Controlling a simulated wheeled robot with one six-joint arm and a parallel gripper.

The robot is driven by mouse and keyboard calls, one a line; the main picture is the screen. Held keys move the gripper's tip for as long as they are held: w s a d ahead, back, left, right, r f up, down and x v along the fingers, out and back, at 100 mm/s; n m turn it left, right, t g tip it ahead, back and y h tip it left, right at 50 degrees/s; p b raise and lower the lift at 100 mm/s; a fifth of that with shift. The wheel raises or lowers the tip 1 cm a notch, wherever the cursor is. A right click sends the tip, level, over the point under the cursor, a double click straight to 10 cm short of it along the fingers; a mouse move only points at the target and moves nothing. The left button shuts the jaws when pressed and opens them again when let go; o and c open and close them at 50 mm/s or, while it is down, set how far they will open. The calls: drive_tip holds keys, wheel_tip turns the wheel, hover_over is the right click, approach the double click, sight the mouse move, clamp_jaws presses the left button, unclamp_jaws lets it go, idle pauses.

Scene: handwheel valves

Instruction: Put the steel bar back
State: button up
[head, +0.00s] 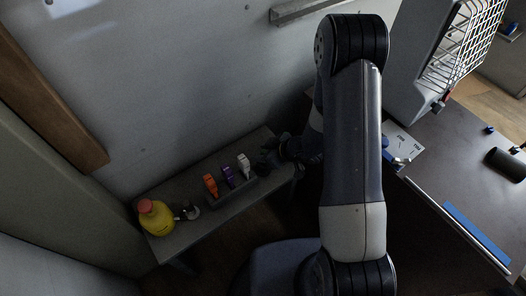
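My gripper (268,160) is at the right end of a small grey bench (175,243), beside a dark rack (232,200). It is dark and small here, so I cannot tell whether its fingers are open or hold anything. The rack holds an orange-handled item (210,185), a purple one (229,177) and a white one (243,165), all upright. I cannot make out the steel bar for certain. A small metallic object (190,211) lies between the rack and a yellow bottle.
The yellow bottle (158,220) with a reddish cap stands at the bench's left end. A grey wall is behind the bench, with a metal rail (300,9) above. A dark table (450,165) on the right carries a blue strip (478,234) and a grey machine (412,65).

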drive_tip(key=shift+r, duration=0.1)
drive_tip(key=shift+r, duration=0.25)
drive_tip(key=p+v, duration=0.4)
drive_tip(key=v, duration=0.8)
drive_tip(key=shift+c, duration=0.3)
idle(0.9)
